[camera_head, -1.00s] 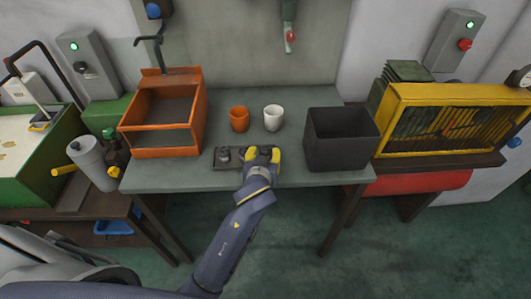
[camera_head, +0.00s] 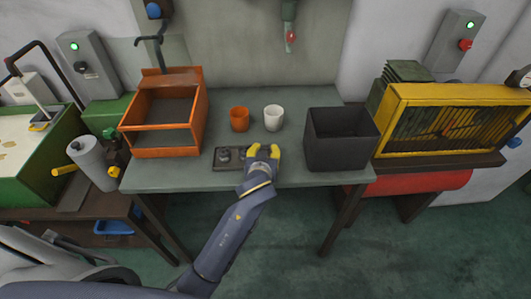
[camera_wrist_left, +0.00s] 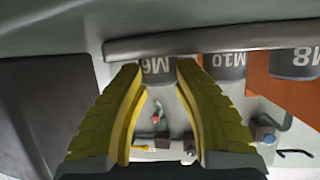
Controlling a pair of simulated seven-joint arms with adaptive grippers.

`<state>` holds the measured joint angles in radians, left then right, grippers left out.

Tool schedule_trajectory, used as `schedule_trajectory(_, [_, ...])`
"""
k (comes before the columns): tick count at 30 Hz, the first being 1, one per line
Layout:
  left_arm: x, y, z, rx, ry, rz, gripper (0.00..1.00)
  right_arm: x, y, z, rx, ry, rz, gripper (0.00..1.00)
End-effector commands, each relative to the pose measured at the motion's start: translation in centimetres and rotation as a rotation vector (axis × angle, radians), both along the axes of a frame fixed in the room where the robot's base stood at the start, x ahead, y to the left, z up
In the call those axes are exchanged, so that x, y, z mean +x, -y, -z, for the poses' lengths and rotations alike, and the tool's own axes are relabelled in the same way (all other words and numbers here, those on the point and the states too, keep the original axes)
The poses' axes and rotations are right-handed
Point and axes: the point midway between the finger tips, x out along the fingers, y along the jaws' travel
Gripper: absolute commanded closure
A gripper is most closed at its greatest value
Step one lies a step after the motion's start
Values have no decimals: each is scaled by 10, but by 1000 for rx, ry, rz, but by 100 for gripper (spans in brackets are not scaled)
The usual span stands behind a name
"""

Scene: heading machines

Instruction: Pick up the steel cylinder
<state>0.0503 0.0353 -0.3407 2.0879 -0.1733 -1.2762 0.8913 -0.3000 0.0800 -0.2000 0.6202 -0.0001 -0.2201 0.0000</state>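Several short dark grey cylinders stand in a row on a low dark tray (camera_head: 228,165) at the table's front. In the left wrist view, which is upside down, they carry the labels M6 (camera_wrist_left: 157,68), M10 (camera_wrist_left: 224,66) and M8 (camera_wrist_left: 294,62). Which one is the steel cylinder is not clear. My left gripper (camera_head: 264,150) is over the tray's right end. Its yellow fingers stand apart, one on each side of the M6 cylinder; I see no clear contact. The head view hides that cylinder behind the hand. My right gripper is not in view.
An orange cup (camera_head: 239,119) and a white cup (camera_head: 273,118) stand behind the tray. An orange open-fronted bin (camera_head: 163,138) is at left, a dark box (camera_head: 341,150) at right. The tabletop (camera_head: 300,95) is clear along the back.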

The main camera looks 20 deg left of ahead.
Motion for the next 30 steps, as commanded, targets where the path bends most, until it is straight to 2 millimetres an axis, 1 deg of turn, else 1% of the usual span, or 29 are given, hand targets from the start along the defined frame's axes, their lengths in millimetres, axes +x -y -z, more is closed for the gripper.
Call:
schedule_trajectory(12, [0, 0, 1, 1, -3, -1, 100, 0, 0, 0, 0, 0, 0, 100])
schedule_trajectory(16, [0, 0, -5, 0, -2, -1, 100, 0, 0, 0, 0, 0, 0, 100])
schedule_trajectory(20, [0, 0, -22, -3, 2, -2, 100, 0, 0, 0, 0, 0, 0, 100])
schedule_trajectory(24, [1, 1, -47, -5, 3, -1, 100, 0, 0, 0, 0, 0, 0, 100])
schedule_trajectory(30, [0, 0, -77, -4, 3, -1, 100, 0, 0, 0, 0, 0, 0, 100])
